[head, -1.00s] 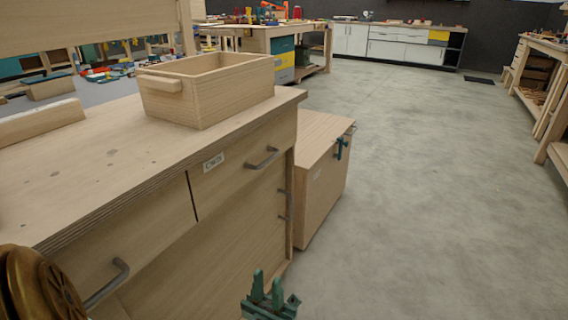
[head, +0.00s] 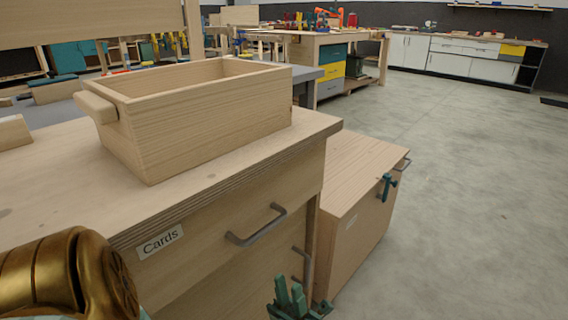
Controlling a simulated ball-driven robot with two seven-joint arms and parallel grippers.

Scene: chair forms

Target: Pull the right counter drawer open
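My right gripper is out of view.
An open wooden box (head: 200,125) stands on the counter top (head: 60,160). A lower wooden cabinet (head: 360,200) with a teal clamp-like piece (head: 387,186) stands to the right of the counter. The grey floor (head: 480,200) to the right is clear.

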